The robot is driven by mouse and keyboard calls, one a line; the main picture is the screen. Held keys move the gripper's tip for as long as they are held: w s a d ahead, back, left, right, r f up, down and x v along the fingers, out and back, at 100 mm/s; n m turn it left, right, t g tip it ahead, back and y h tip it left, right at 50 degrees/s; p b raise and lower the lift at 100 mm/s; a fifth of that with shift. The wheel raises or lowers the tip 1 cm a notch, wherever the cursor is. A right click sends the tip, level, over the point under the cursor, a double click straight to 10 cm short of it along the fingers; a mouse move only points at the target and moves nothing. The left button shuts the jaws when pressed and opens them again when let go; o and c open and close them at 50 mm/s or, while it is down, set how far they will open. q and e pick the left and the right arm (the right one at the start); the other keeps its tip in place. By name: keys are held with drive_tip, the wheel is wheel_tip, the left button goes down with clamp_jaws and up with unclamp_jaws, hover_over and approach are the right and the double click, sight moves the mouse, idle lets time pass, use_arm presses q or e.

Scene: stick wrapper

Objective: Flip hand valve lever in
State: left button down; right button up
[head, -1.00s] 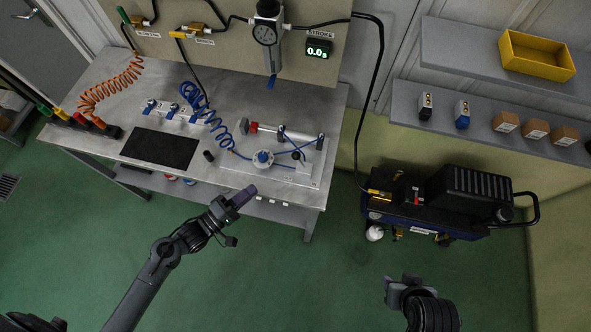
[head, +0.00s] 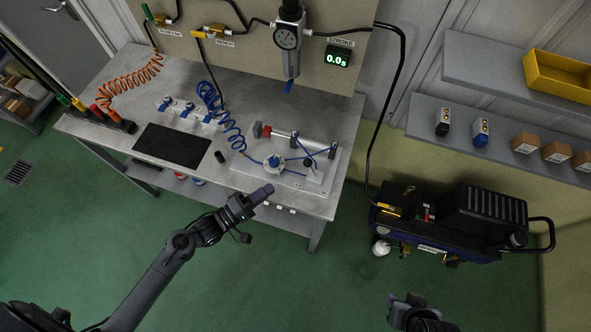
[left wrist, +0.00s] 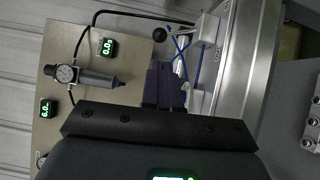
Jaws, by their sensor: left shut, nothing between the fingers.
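The hand valve is a small pale block (head: 315,176) at the right front of the white plate (head: 246,180) on the bench. A dark knob (head: 307,162) shows by it. In the left wrist view a black ball knob (left wrist: 160,34) on a thin lever shows beyond the fingers, apart from them. My left gripper (head: 265,192) is shut and empty, off the bench's front edge, left of and nearer than the valve. Its dark purple fingers also show in the left wrist view (left wrist: 163,85). My right gripper (head: 408,299) is low at the right, partly cut off; its opening is unclear.
Blue tubes and a round blue-topped fitting (head: 273,162) sit on the plate. A gauge regulator (head: 287,38) hangs above, beside a display reading 0.0s (head: 338,56). A black mat (head: 172,146) lies left. A compressor (head: 455,222) stands right. Floor before the bench is clear.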

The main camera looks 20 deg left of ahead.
use_arm(q)
drive_tip(key=x, duration=1.1)
use_arm(e)
drive_tip(key=shift+r, duration=0.15)
use_arm(q)
drive_tip(key=shift+d, duration=0.1)
use_arm(e)
drive_tip(key=shift+r, duration=0.1)
